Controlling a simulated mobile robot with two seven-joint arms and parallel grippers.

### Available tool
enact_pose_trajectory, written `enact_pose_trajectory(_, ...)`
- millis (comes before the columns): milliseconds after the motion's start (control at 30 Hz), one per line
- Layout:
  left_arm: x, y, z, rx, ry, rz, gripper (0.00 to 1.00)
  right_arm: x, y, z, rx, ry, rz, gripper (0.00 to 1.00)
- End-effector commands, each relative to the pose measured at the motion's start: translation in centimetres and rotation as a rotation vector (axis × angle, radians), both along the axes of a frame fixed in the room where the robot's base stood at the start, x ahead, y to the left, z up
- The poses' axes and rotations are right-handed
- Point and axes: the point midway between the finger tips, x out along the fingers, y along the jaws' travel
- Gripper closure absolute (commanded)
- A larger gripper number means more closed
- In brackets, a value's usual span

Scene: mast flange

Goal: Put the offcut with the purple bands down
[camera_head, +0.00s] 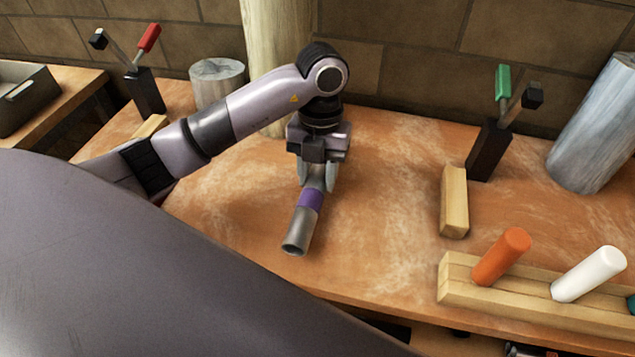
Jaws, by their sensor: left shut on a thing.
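The offcut (297,231) is a short grey tube with a purple band showing near its middle. My left gripper (316,183) is shut on its upper part, over the middle of the orange-brown bench (385,240). The tube is tilted, with its open end toward the front of the bench. The fingers hide its far end. I cannot tell whether the tube touches the bench. My right gripper is not in view.
A wooden rack (460,290) with an orange peg (502,256) and a white peg (589,273) stands at the front right. A wooden block (454,201), a green-handled clamp (490,148) and a grey cylinder (595,130) stand right. A red-handled clamp (146,92) stands back left.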

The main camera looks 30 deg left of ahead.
Motion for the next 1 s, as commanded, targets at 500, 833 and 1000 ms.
enact_pose_trajectory(500, 0.0, 0.0, -2.9, 0.001, 0.0, -0.001, 0.97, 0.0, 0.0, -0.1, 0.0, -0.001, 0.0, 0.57)
enact_pose_trajectory(833, 0.0, 0.0, -2.8, 0.001, 0.001, 0.0, 0.35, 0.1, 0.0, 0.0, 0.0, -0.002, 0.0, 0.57)
enact_pose_trajectory(1000, 0.1, 0.0, -2.1, 0.001, -0.001, 0.0, 0.35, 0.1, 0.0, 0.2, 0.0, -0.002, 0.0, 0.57)
